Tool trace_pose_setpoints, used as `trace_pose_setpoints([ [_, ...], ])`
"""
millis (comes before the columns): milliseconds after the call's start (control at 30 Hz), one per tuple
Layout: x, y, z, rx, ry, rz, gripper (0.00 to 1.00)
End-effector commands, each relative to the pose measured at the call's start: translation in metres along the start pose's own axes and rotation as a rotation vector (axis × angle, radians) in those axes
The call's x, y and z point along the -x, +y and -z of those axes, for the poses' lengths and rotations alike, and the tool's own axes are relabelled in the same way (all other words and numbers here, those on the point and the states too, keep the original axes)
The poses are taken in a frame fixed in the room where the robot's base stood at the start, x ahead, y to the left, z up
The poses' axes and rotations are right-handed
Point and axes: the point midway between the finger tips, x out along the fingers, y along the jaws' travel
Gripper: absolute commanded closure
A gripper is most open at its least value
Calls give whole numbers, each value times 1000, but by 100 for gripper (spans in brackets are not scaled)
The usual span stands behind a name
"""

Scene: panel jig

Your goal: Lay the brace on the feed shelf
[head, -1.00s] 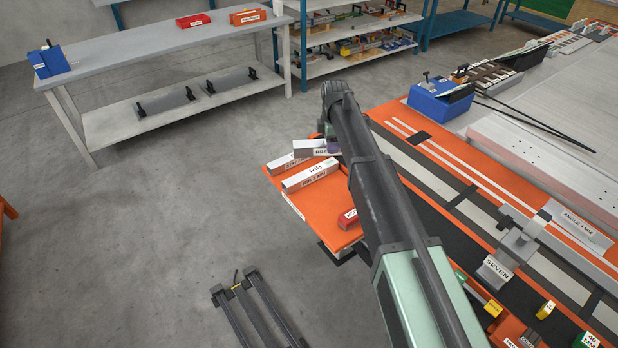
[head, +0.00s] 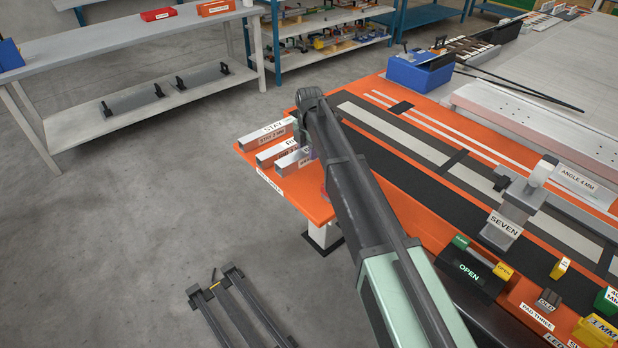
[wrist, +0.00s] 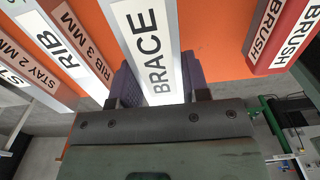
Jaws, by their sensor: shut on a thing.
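The brace (wrist: 148,50) is a long pale block with a white BRACE label, seen close up in the wrist view. My gripper (wrist: 160,84) is shut on its near end, with a purple pad on each side. In the head view the brace (head: 291,159) is at the orange feed shelf (head: 308,203), beside the rib (head: 277,151). My arm hides the gripper's fingers there. The brace is level with its neighbours or nearly so; I cannot tell whether its underside touches the shelf.
The stay (head: 265,134) lies on the rib's far side. A red brush block (wrist: 285,40) is right of the brace in the wrist view, with bare orange between them. The long panel table with a blue box (head: 420,72) extends right.

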Motion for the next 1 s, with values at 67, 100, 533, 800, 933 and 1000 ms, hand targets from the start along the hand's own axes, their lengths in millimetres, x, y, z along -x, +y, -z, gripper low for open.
trace_pose_setpoints([
  [67, -5, 0, 0, 0, 0, 0, 90],
  [100, -3, 0, 0, 0, 0, 0, 90],
  [533, -44, 0, 0, 0, 0, 0, 96],
  [800, -48, 0, 0, 0, 0, 0, 53],
  [933, -47, 0, 0, 0, 0, 0, 33],
  [1000, -47, 0, 0, 0, 0, 0, 32],
])
